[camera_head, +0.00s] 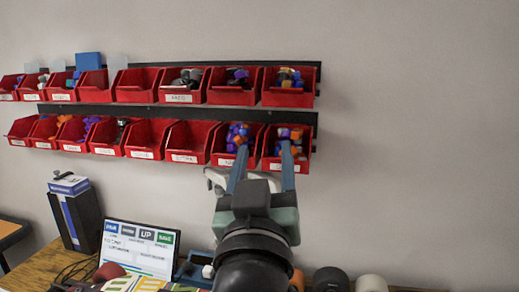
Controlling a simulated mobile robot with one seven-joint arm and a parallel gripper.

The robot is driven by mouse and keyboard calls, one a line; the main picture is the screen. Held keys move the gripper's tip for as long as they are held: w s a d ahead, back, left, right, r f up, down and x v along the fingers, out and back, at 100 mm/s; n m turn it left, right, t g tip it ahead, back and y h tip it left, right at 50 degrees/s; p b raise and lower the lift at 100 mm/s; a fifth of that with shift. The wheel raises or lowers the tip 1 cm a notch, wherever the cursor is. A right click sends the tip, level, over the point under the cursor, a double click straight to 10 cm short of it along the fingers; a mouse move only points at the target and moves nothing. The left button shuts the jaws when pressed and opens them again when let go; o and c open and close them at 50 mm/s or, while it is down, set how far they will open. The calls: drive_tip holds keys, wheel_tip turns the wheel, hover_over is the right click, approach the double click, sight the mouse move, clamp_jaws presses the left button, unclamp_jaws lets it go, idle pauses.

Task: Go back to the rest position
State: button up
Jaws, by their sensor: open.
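My gripper (262,172) is in the head view, right of centre, at the end of my raised arm. Its two blue-grey fingers stand apart and point up and away, toward the lower row of red bins. Nothing shows between the fingers. The fingertips overlap the two rightmost lower bins in the picture; I cannot tell whether they touch them. The right one of these bins (271,163) and the left one (222,158) both hold purple, blue and orange pieces. My wrist hides part of the wall and the desk behind it.
Two rows of red bins hang on black rails (318,118) on the wall. Below, a wooden desk (30,268) carries a screen (138,250), a dark box (78,220), cables and several cylinders, one of them white (371,283). The wall at the right (430,150) is clear.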

wheel_tip(320, 180, down, 9)
drive_tip(key=m+g+y, duration=0.1)
drive_tip(key=g, duration=0.3)
drive_tip(key=s+r+t+p, duration=0.3)
drive_tip(key=s+r+p, duration=0.1)
drive_tip(key=r, duration=0.8)
drive_tip(key=s+r+t+p, duration=0.3)
drive_tip(key=s+r+p, duration=0.1)
drive_tip(key=r, duration=0.8)
drive_tip(key=s+r+t+p, duration=0.4)
drive_tip(key=s+r, duration=0.1)
drive_tip(key=r, duration=0.7)
drive_tip(key=shift+s, duration=0.35)
drive_tip(key=shift+d+f, duration=0.1)
